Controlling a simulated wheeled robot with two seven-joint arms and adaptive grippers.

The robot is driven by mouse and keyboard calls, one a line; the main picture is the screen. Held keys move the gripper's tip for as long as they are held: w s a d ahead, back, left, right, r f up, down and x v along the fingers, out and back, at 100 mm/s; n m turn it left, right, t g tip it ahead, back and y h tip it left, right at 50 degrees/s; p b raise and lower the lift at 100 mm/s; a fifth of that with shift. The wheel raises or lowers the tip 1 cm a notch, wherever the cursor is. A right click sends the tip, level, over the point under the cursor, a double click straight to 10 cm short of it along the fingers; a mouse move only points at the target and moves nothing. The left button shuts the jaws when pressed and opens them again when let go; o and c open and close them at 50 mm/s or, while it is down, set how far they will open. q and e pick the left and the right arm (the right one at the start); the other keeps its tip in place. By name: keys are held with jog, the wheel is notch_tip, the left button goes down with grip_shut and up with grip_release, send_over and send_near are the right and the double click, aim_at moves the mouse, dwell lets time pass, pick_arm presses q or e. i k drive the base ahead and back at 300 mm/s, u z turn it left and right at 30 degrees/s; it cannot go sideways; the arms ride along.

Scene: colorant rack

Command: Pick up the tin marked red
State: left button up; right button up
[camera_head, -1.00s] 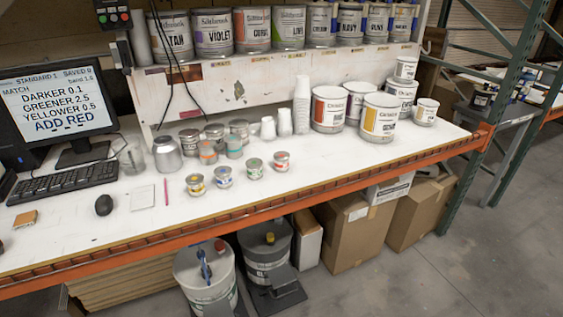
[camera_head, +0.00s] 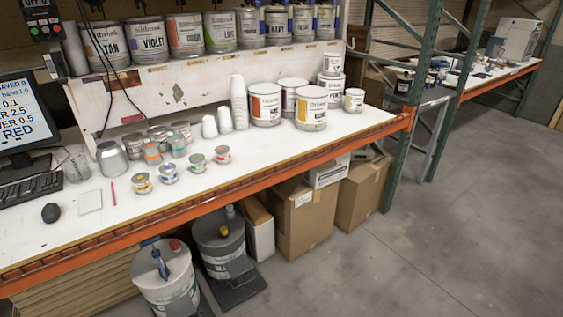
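A small tin with a red label (camera_head: 223,155) stands upright on the white bench (camera_head: 250,170). It is the rightmost in a front row of small tins. To its left stand a green-labelled tin (camera_head: 197,163), a blue-labelled tin (camera_head: 168,173) and a yellow-labelled tin (camera_head: 142,183). Any word on the red tin is too small to read. Neither of my grippers is in view.
Taller tins with orange (camera_head: 152,154) and teal (camera_head: 177,145) bands stand behind the row. White cups (camera_head: 239,103) and large paint cans (camera_head: 265,105) stand further back. The monitor (camera_head: 22,115) is at left. Bench space right of the red tin is clear, as is the floor (camera_head: 430,240).

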aim_at(223, 154)
jog(key=z, duration=0.5)
jog(key=i, duration=1.3)
jog(key=u, duration=0.5)
